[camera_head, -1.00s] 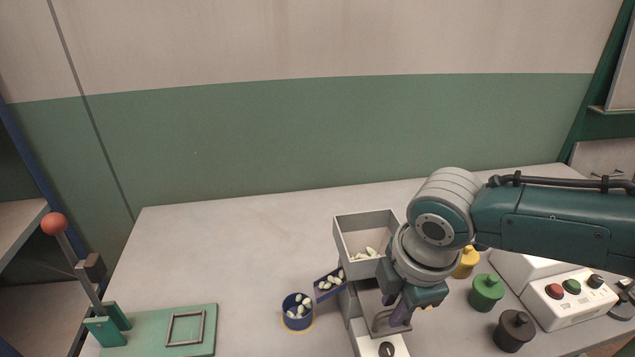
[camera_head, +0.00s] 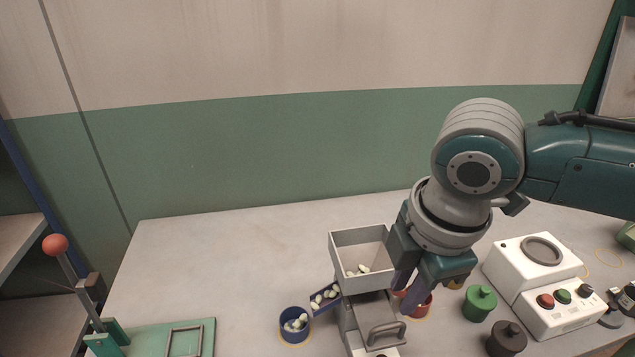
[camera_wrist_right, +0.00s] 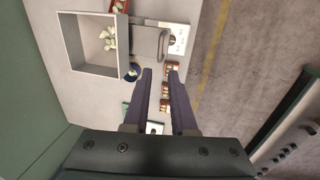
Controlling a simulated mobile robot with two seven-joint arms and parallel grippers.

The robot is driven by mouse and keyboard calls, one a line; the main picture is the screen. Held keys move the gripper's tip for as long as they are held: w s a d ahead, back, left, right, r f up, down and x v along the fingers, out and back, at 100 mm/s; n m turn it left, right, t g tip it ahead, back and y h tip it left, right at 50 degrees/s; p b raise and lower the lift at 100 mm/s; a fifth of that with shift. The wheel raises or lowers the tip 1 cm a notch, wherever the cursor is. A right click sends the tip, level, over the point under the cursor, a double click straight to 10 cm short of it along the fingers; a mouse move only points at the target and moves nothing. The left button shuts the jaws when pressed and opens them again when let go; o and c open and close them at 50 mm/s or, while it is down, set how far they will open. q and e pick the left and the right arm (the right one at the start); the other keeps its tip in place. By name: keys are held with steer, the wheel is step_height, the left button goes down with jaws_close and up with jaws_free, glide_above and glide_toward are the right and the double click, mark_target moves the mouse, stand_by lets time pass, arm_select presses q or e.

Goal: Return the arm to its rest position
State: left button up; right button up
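My right gripper (camera_head: 402,291) is raised above the right side of the hopper, its two purple fingers apart with nothing between them. The fingers also show apart in the right wrist view (camera_wrist_right: 159,72). The grey hopper box (camera_head: 345,247) holds several pale nuts (camera_head: 358,270). A grey slide with a loop handle (camera_head: 386,335) lies below the fingers, apart from them. A blue chute (camera_head: 318,308) with nuts slopes down to a blue cup (camera_head: 287,330) that holds several nuts. The hopper box shows in the right wrist view (camera_wrist_right: 72,40). My left gripper is out of view.
A white control box (camera_head: 535,312) with buttons, a green lidded pot (camera_head: 478,304) and a dark one (camera_head: 506,338) stand at the right. A red container (camera_head: 420,308) is partly hidden by my gripper. A green board (camera_head: 145,337) with a red-knobbed lever (camera_head: 56,245) is at left. The table's back left is clear.

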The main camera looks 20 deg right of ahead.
steer(key=s+a+m+y, duration=0.2)
steer(key=s+a+m, duration=0.3)
steer(key=s+a, duration=0.35)
steer(key=s+d+r+m+t+h, duration=0.1)
steer(key=s+d+r+m, duration=0.35)
steer(key=s+m, duration=0.35)
step_height(320, 180, up, 29)
steer(key=w+p, duration=0.1)
steer(key=p, duration=2.8)
steer(key=shift+w+a, duration=0.15)
steer(key=shift+a, duration=0.2)
